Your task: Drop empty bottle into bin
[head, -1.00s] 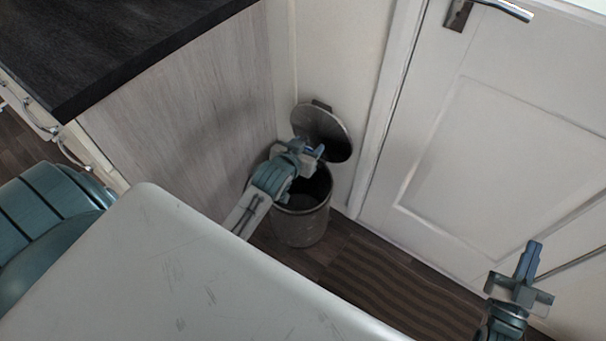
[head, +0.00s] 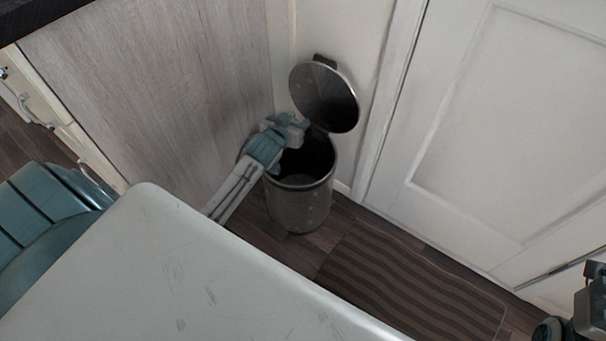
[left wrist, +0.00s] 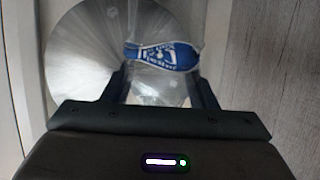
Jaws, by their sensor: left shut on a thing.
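The metal bin (head: 300,207) stands on the floor in the corner by the cabinet. Its round lid (head: 325,97) is up, leaning towards the wall, and the opening is dark. My left gripper (head: 298,125) is over the bin's mouth, near the lid. In the left wrist view it is shut on a clear bottle with a blue label (left wrist: 163,57), and the lid (left wrist: 80,55) shows behind it.
A wood-grain cabinet side (head: 170,95) is left of the bin. A white door (head: 480,120) is on the right. A striped mat (head: 400,290) lies on the floor in front of the door.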

